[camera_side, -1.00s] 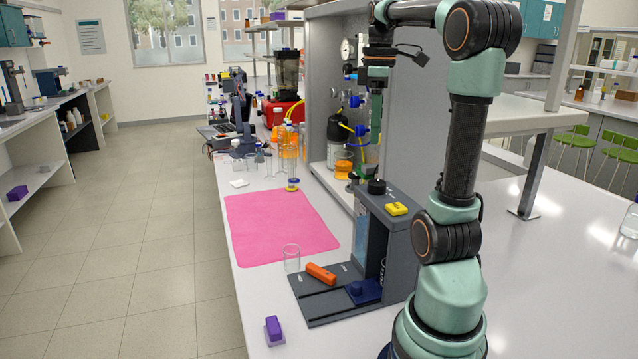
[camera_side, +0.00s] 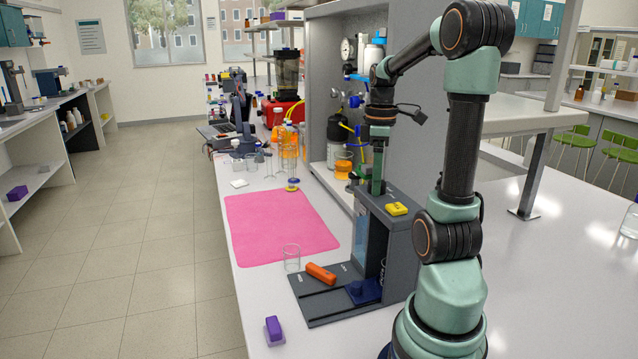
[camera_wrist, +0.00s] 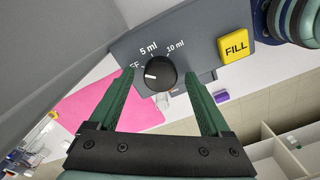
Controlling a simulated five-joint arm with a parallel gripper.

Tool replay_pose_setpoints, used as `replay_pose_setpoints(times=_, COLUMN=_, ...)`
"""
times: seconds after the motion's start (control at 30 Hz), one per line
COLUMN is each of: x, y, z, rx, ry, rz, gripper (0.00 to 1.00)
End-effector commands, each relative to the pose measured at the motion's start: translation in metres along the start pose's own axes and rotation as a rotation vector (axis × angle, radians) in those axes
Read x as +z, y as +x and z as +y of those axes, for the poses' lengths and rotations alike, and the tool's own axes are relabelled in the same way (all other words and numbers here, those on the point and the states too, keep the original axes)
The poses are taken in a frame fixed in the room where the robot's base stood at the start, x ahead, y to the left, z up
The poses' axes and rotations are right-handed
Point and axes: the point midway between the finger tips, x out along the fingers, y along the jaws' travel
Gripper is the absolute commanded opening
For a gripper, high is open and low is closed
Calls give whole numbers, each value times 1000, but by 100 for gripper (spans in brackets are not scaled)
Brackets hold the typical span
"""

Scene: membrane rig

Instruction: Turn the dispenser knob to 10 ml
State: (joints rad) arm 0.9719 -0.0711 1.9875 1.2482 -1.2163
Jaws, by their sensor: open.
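The black dispenser knob (camera_wrist: 160,74) shows in the wrist view on the grey dispenser top (camera_wrist: 200,48). Its white mark is on its left side, towards a partly hidden label ending in "FF". "5 ml" (camera_wrist: 149,48) and "10 ml" (camera_wrist: 175,44) are printed above the knob. My gripper (camera_wrist: 159,75) is open, with one green finger on each side of the knob and a visible gap to both. In the side view my gripper (camera_side: 377,187) is down at the top of the dispenser (camera_side: 398,226) and hides the knob.
A yellow FILL button (camera_wrist: 235,45) sits right of the knob; it also shows in the side view (camera_side: 397,209). On the bench are an orange piece (camera_side: 320,273), a clear beaker (camera_side: 291,258), a pink mat (camera_side: 270,225) and a purple block (camera_side: 274,329). A grey cabinet stands behind.

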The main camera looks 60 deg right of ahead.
Motion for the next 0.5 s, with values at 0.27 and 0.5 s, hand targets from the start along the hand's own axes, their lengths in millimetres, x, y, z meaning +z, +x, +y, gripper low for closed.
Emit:
replay_pose_setpoints(times=0.27, x=0, y=3, z=0, rx=-1, ry=0, rz=0, gripper=82)
replay_pose_setpoints(times=0.5, x=0, y=3, z=0, rx=-1, ry=0, rz=0, gripper=5)
